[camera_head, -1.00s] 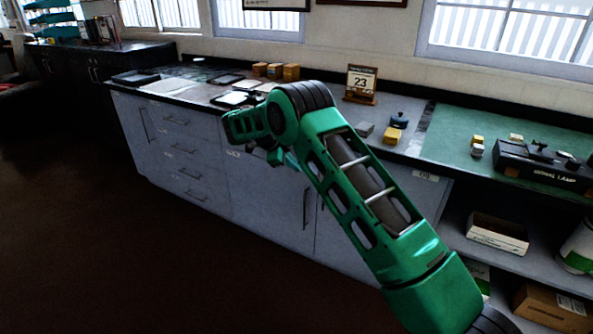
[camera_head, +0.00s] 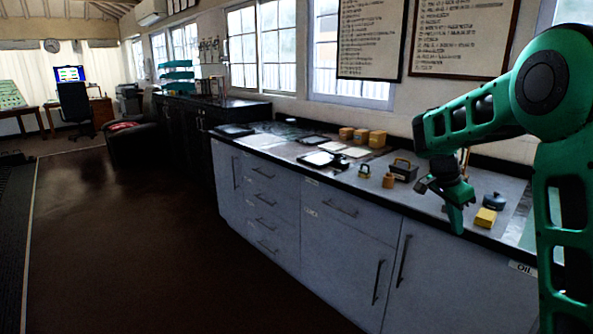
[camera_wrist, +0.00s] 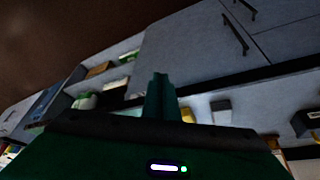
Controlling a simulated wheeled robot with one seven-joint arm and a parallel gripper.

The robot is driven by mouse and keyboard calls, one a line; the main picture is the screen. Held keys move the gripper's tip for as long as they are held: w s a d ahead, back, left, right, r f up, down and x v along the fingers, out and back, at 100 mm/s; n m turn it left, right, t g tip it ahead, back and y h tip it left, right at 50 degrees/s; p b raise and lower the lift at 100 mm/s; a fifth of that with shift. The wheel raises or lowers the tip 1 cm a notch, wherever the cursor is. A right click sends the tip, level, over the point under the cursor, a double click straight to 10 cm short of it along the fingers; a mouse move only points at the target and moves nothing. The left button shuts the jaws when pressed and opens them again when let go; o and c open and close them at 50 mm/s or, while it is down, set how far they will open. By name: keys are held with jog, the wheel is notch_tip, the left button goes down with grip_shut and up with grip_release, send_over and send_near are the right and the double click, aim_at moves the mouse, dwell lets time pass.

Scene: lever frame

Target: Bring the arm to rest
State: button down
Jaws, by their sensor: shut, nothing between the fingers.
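My green arm rises at the right of the head view and bends over at a dark round joint. My gripper (camera_head: 457,217) hangs from its end, fingers pointing down, in front of the counter's front edge. Its fingers are together and hold nothing. In the wrist view the closed fingers (camera_wrist: 160,97) show at the middle, with grey cabinet fronts beyond them. I cannot see the gripper touching anything.
Dark floor (camera_head: 130,240) lies open at the left.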

jog(key=s+d+r+n+y, duration=0.1)
jog(key=s+n, duration=0.2)
jog(key=s, duration=0.9)
jog(key=s+d+r+n+y, duration=0.2)
jog(key=s, duration=0.9)
jog(key=s+a+f+n+y, duration=0.1)
jog(key=s+a+f+n, duration=0.1)
jog(key=s, duration=0.6)
jog(key=s+a+f+n+y, duration=0.1)
jog(key=s+a, duration=0.3)
jog(key=s, duration=0.4)
jog(key=shift+s+f+n+g, duration=0.3)
jog(key=shift+s+f+n, duration=0.1)
jog(key=shift+f+n, duration=0.45)
jog(key=shift+a, duration=0.1)
